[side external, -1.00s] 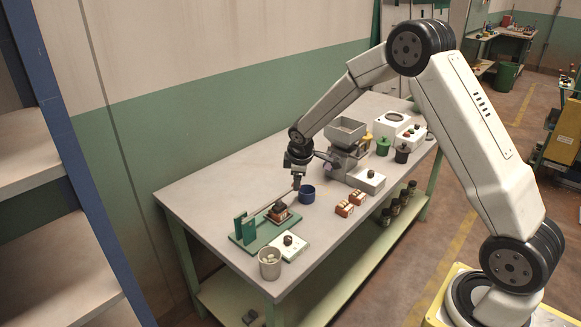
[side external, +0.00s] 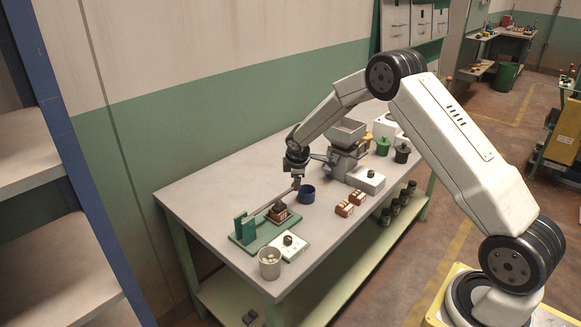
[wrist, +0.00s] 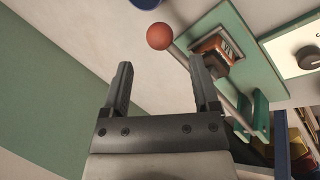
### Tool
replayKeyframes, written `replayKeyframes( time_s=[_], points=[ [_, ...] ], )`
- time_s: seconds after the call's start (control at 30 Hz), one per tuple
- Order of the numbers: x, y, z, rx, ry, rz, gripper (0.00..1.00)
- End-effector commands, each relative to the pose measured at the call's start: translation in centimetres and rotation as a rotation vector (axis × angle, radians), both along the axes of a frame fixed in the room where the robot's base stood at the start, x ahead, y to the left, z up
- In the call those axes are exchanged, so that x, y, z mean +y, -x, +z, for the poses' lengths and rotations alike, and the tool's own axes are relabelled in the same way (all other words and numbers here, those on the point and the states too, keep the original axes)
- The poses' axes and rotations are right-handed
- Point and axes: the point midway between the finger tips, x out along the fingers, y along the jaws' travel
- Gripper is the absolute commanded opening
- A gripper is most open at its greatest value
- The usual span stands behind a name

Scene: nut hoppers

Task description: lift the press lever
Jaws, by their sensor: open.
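The press lever (side external: 268,206) is a thin grey bar running from the green upright (side external: 240,228) of the press toward my gripper (side external: 296,186). In the wrist view its orange-red ball knob (wrist: 159,36) shows ahead of my open gripper (wrist: 160,62), roughly centred between the two fingers in the picture. The right finger covers part of the lever bar (wrist: 235,121). The gripper is empty; I cannot tell its exact distance from the knob. In the side view the knob is not clearly visible at the gripper. The press's green base (side external: 262,236) carries a brown block (side external: 278,213).
A blue cup (side external: 307,194) stands close right of the gripper. A white button box (side external: 289,246) and a grey cup (side external: 270,263) are in front of the press. Orange-red blocks (side external: 344,208) and the hopper machine (side external: 346,135) stand farther right. The bench top left of the press is clear.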

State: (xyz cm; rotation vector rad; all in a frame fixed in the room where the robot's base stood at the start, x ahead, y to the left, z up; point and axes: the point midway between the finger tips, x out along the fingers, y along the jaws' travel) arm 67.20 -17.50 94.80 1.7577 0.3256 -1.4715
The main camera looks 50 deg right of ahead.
Motion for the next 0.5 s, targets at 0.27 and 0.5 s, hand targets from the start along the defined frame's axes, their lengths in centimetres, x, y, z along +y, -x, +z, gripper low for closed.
replayKeyframes(
  time_s=[0.27, 0.5],
  points=[
    [-0.9, -0.8, -2.9, 0.001, -0.002, -0.001, 0.78],
    [-1.4, -1.4, -4.4, 0.0, -0.002, -0.001, 0.78]
  ],
)
